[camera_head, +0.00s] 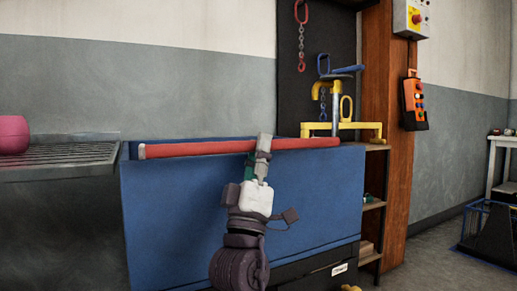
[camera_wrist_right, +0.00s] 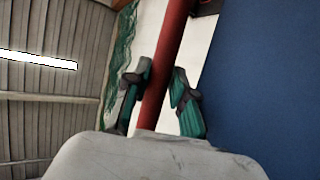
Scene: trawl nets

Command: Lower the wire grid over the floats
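A red bar (camera_head: 240,147) runs along the top of a blue tub (camera_head: 240,210) in the head view. No wire mesh shows, so I cannot tell whether the bar belongs to the wire grid. My right gripper (camera_head: 262,150) is at the bar, right of its middle. In the right wrist view the red bar (camera_wrist_right: 168,60) passes between the two fingers of my right gripper (camera_wrist_right: 160,92), with a gap on the right side; the fingers look open around it. The tub's inside and any floats in it are hidden. My left gripper is not in view.
A pink rounded object (camera_head: 14,134) sits on a slatted metal table (camera_head: 75,152) at the left. A yellow frame (camera_head: 342,127) stands behind the tub's right end, near a wooden post (camera_head: 385,130). Green netting (camera_wrist_right: 121,60) hangs in the right wrist view.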

